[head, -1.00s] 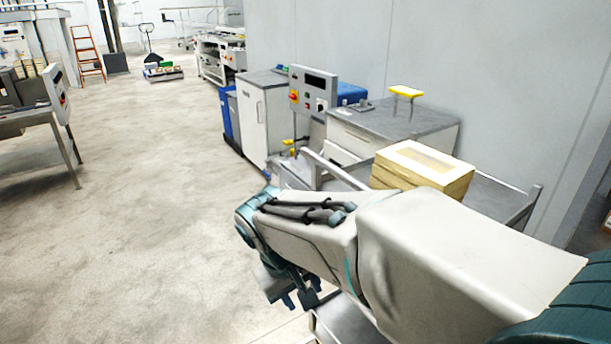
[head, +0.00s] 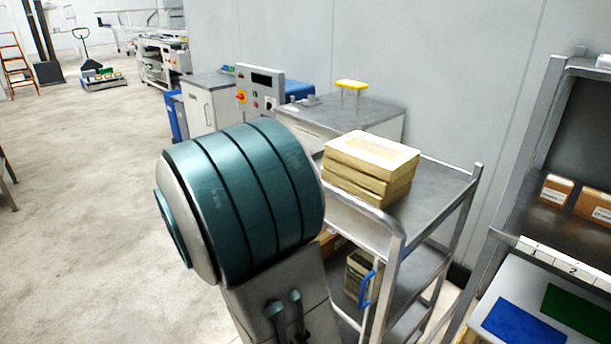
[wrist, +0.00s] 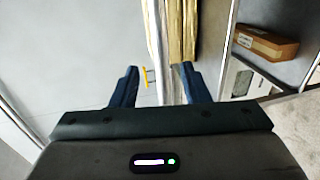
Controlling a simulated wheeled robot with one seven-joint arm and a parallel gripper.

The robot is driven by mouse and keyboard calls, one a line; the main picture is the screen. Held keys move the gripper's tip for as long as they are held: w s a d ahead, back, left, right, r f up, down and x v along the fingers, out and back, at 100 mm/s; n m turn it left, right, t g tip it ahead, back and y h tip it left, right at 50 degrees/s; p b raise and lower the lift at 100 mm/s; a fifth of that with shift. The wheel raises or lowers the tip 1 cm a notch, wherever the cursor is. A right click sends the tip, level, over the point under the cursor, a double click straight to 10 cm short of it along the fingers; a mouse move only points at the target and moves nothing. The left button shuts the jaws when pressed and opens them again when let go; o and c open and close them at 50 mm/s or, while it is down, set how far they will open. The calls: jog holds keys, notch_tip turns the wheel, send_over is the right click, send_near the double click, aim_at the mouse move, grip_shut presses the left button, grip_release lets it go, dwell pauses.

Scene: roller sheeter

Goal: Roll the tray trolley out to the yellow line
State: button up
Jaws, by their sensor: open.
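The tray trolley (head: 436,184) is a metal cart with shelves, standing by the wall right of centre in the head view. A stack of yellowish trays (head: 370,172) sits on its top shelf, and a blue handle-shaped part (head: 367,289) shows at its near post. My gripper (wrist: 159,70) is open in the wrist view, its dark blue fingers apart. A pale metal edge (wrist: 153,35) and the yellowish stack (wrist: 182,30) run between them in the picture; I see no contact. My arm hides the trolley's left side in the head view. No yellow line is visible.
A grey-topped cabinet (head: 355,108) with a control panel (head: 259,90) stands behind the trolley. A metal rack (head: 535,150) with boxes stands close on the right. A cardboard box (wrist: 264,41) shows on a shelf in the wrist view. Open concrete floor (head: 80,190) lies left.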

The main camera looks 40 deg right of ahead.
jog(key=x, duration=0.9)
jog(key=shift+d+f+p, duration=0.1)
jog(key=shift+d+p, duration=0.1)
jog(key=shift+p, duration=0.2)
grip_shut()
